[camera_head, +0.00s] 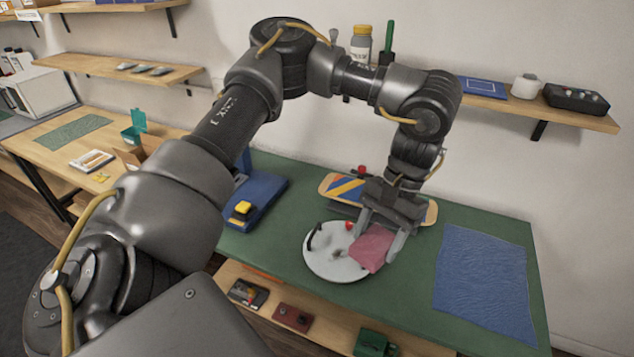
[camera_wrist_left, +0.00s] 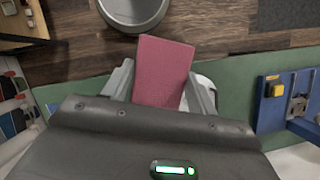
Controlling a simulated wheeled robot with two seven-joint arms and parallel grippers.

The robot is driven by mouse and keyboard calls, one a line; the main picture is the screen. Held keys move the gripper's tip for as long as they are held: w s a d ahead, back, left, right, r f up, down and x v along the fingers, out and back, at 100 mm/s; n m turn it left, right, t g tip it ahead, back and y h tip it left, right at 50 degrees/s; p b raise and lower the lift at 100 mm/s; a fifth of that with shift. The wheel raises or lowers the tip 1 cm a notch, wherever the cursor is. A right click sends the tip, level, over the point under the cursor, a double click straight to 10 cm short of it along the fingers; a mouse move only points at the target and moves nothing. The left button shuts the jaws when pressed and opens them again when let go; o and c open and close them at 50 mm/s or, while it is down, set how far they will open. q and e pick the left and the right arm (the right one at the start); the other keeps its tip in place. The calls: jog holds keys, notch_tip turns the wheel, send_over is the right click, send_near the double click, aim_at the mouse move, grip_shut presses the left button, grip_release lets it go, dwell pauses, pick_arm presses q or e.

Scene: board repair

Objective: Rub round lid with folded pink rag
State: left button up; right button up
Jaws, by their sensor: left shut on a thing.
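The round lid (camera_head: 325,265) is a pale grey disc lying on the green work surface, with a dark curved part at its left and a small red part near its back edge. My left gripper (camera_head: 379,238) is over the lid's right side, pointing down. It is shut on the folded pink rag (camera_head: 370,250), which hangs at the lid's right part; I cannot tell for sure whether it touches. In the left wrist view the rag (camera_wrist_left: 163,70) sits between the two fingers (camera_wrist_left: 160,88). My right gripper is not in view.
A striped skateboard deck (camera_head: 344,187) lies right behind the lid. A blue tool with a yellow block (camera_head: 243,209) stands to the left. A blue mat (camera_head: 485,282) lies flat on the right of the green surface (camera_head: 290,215). A lower shelf (camera_head: 330,332) holds small boxes.

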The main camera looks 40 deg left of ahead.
pick_arm(q)
jog(key=shift+s+f+m+y, duration=0.15)
jog(key=shift+f+m+y, duration=0.15)
jog(key=shift+m, duration=0.3)
notch_tip(320, 180, down, 2)
jog(key=m+b, duration=0.1)
jog(key=m, duration=0.1)
jog(key=m+y, duration=0.1)
jog(key=m, duration=0.1)
jog(key=shift+f+t+y+b, duration=0.15)
jog(key=shift+t+y+b, duration=0.15)
jog(key=shift+b, duration=0.05)
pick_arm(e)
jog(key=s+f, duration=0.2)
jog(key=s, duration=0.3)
pick_arm(q)
jog(key=w+a+f+n+t+h+b, duration=0.2)
jog(key=a+f+n, duration=0.5)
jog(key=n, duration=0.6)
jog(key=w+a+f+n+t+h+b, duration=0.3)
jog(key=a+f+n+b, duration=0.3)
jog(key=n, duration=0.8)
jog(key=shift+w+a+f+n+t+h+b, duration=0.35)
jog(key=shift+a+f+h, duration=0.35)
jog(key=shift+a+f, duration=0.5)
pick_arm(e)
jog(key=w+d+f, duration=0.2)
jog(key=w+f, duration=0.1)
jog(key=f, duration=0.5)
